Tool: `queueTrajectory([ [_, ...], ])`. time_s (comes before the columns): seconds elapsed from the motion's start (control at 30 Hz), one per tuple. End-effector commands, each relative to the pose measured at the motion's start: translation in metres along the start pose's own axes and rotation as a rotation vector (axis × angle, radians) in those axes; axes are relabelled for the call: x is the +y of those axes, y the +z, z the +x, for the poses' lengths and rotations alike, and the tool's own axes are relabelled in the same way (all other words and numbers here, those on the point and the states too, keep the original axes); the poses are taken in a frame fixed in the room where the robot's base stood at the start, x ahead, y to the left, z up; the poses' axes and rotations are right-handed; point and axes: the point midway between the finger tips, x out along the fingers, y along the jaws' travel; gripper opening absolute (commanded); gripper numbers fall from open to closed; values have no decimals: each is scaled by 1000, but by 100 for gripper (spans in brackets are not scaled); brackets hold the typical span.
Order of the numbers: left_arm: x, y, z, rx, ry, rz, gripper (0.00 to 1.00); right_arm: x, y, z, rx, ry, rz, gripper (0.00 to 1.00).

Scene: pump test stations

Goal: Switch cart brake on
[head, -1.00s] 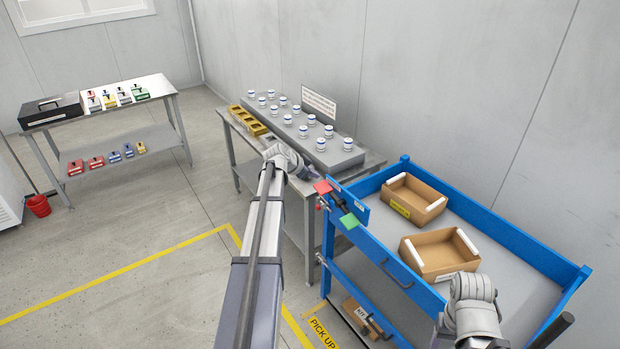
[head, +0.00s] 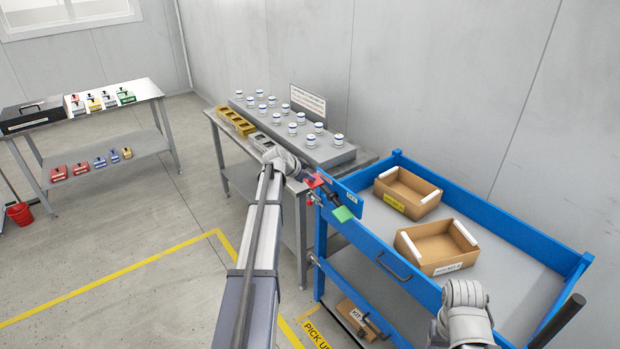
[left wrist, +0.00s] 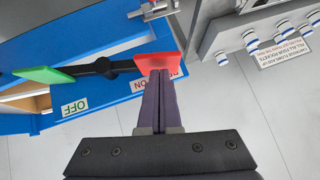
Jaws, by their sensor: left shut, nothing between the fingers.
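The brake lever is a black bar on the blue cart's (head: 478,215) near left corner, with a red pad (head: 315,180) at one end and a green pad (head: 342,214) at the other. In the left wrist view the red pad (left wrist: 158,64) is beside a partly covered "ON" label, and the green pad (left wrist: 42,75) is near an "OFF" label (left wrist: 74,106). My left gripper (left wrist: 158,76) is shut and empty, its fingertips at the red pad; I cannot tell whether they press it. My right arm shows at lower right, its gripper out of view.
Two cardboard boxes (head: 405,190) (head: 436,246) stand on the cart's top. A steel table (head: 357,165) with a grey rack of white-and-blue parts stands behind the lever. Another bench (head: 150,88) is at far left.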

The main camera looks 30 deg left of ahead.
Motion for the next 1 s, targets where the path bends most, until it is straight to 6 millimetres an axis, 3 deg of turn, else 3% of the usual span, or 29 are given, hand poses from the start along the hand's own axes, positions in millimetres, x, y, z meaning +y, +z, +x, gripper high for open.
queueTrajectory([
  [0.57, -7, 9, 10, 1, 87, -88, 0, -1, 0, 8, 0, 0, 0, 64],
  [1.0, -13, 29, 30, 1, 282, -282, 0, -3, -2, 33, 0, 0, 0, 64],
])
